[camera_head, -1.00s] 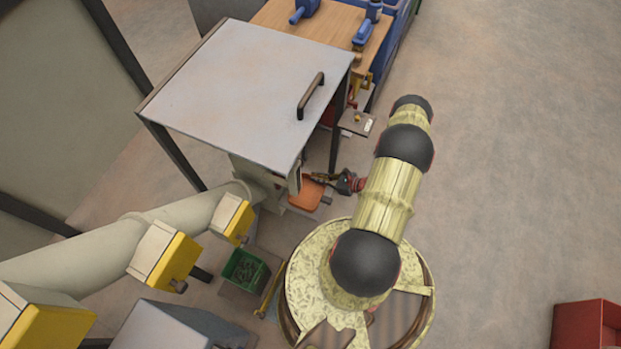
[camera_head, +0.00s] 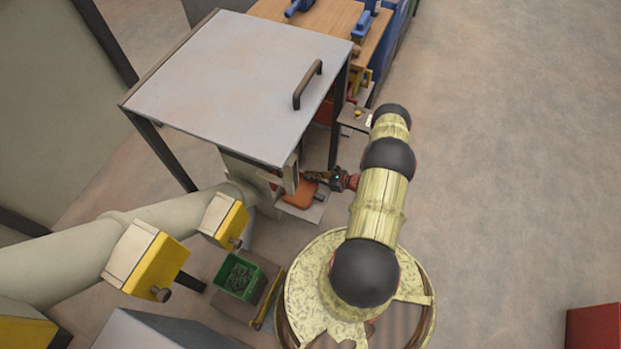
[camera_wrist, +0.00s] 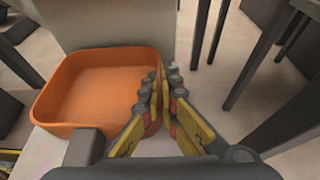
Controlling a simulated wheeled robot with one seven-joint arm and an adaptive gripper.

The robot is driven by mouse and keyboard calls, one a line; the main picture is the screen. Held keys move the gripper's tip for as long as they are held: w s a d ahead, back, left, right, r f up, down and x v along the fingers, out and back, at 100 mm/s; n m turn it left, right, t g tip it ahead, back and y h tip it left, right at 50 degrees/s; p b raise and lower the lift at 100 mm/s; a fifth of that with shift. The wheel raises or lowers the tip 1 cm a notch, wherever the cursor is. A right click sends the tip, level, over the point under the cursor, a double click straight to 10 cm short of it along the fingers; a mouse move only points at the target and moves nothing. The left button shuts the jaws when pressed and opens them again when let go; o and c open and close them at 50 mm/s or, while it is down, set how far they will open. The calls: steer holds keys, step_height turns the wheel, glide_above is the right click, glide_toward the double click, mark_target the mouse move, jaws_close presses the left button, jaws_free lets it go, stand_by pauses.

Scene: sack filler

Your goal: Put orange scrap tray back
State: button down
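The orange scrap tray (camera_wrist: 98,88) is a shallow, empty, open tray with rounded corners. In the wrist view it rests on a pale shelf, close to a grey wall behind it. In the head view the tray (camera_head: 299,195) shows low at the front of the machine, partly hidden by the machine's parts. My gripper (camera_wrist: 165,82) is at the tray's right wall, with one finger on the inside and the other outside. The fingers are drawn close together and look shut on the rim. It also shows in the head view (camera_head: 312,177).
The grey-topped machine (camera_head: 235,85) with a black handle stands above and behind the tray. A red box (camera_head: 594,326) lies far right. Dark legs (camera_wrist: 260,60) stand right of my gripper.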

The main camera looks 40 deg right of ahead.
steer(key=shift+r, duration=0.1)
steer(key=c, duration=2.5)
jaws_free()
steer(key=shift+c, duration=0.2)
steer(key=shift+o, duration=0.6)
steer(key=o, duration=0.4)
steer(key=shift+c, duration=0.2)
